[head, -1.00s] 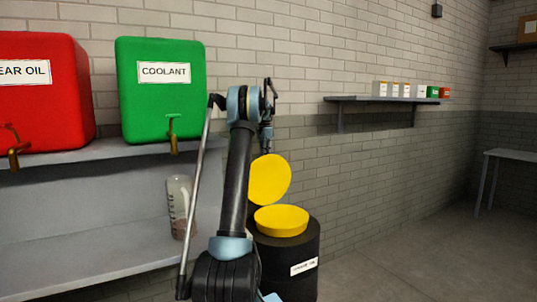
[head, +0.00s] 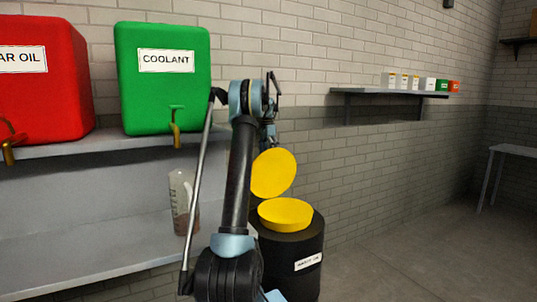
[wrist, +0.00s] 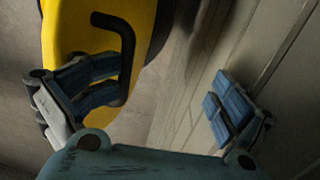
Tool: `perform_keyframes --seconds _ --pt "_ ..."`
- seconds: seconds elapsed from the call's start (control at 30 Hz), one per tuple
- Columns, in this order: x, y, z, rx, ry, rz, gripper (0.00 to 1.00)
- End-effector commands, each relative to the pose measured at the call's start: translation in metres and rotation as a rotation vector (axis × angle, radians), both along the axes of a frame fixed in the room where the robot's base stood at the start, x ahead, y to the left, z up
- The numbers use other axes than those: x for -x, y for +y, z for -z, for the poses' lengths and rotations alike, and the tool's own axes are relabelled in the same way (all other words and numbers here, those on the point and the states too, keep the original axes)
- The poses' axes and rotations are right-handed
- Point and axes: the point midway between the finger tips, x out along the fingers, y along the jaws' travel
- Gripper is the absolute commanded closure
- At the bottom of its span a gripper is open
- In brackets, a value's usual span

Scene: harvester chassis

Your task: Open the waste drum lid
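The waste drum (head: 306,248) is black with a small white label and stands on the floor in the head view, partly behind my arm. Its top shows a yellow round rim (head: 285,214). The yellow lid (head: 273,172) is tilted up steeply at the back of the drum. In the wrist view the lid (wrist: 68,30) fills the upper left, with its black bar handle (wrist: 127,45). My gripper (wrist: 165,95) is open with its fingers wide apart. Its left finger overlaps the handle's lower end; I cannot tell if they touch. The right finger is by the wall, apart from the lid.
A green coolant tank (head: 163,80) and a red oil tank (head: 40,85) stand on a shelf at left. A measuring jug (head: 181,195) sits on the surface below. A wall shelf (head: 380,91) with small boxes is at right. The floor at right (head: 400,255) is clear.

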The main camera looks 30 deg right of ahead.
Motion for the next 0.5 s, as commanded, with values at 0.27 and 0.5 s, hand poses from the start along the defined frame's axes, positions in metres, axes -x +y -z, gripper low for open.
perform_keyframes --seconds 0.27,0.5 --pt "0.008 0.001 -0.008 0.0 -0.018 -0.001 0.42" --pt "0.009 0.0 -0.012 0.001 -0.02 0.0 0.5"
